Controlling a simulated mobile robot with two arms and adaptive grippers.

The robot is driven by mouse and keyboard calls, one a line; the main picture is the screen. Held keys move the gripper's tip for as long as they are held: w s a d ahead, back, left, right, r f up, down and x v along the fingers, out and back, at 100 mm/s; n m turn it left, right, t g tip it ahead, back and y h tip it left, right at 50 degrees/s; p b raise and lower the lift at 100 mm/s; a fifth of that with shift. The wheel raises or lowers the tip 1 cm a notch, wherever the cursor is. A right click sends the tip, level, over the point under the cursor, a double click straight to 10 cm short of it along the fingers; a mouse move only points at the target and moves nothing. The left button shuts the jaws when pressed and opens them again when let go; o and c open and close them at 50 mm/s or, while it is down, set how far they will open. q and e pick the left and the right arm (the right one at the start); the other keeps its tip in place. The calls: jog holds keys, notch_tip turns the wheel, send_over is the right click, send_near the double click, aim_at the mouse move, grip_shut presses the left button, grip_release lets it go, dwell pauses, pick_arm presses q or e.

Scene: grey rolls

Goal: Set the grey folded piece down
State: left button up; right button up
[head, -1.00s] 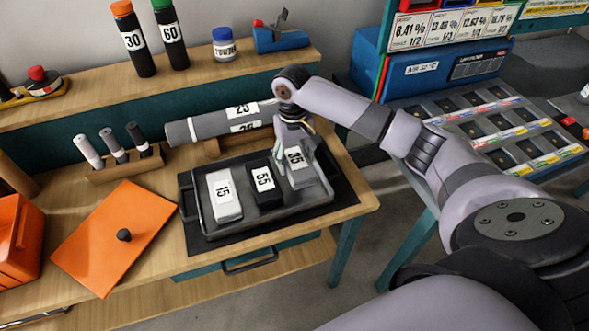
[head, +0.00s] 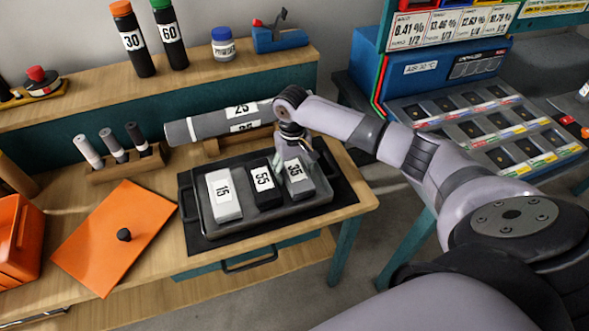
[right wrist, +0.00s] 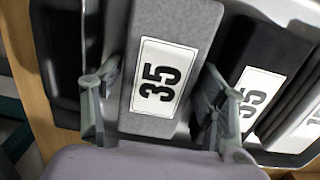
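The grey folded piece (head: 301,187), labelled 35, lies in the right part of the dark tray (head: 222,230), beside the black piece (head: 267,199) labelled 55. The white piece (head: 227,209) labelled 15 is at the tray's left. My right gripper (head: 303,150) is above the back end of the grey piece. In the right wrist view its fingers (right wrist: 158,90) stand apart on both sides of the grey piece (right wrist: 174,25), with narrow gaps showing; the gripper looks open. My left gripper is not in view.
Behind the tray lie grey rolls (head: 215,125) labelled 25. A wooden holder (head: 128,167) with small rolls stands at the left. An orange sheet (head: 100,255) with a black knob lies left of the tray. Bottles (head: 133,40) stand on the back shelf.

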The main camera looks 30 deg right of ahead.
aim_at(293, 168)
jog(key=shift+o, duration=1)
notch_tip(293, 168, up, 12)
jog(key=shift+w+r+b, duration=0.15)
jog(key=shift+w+b, duration=0.2)
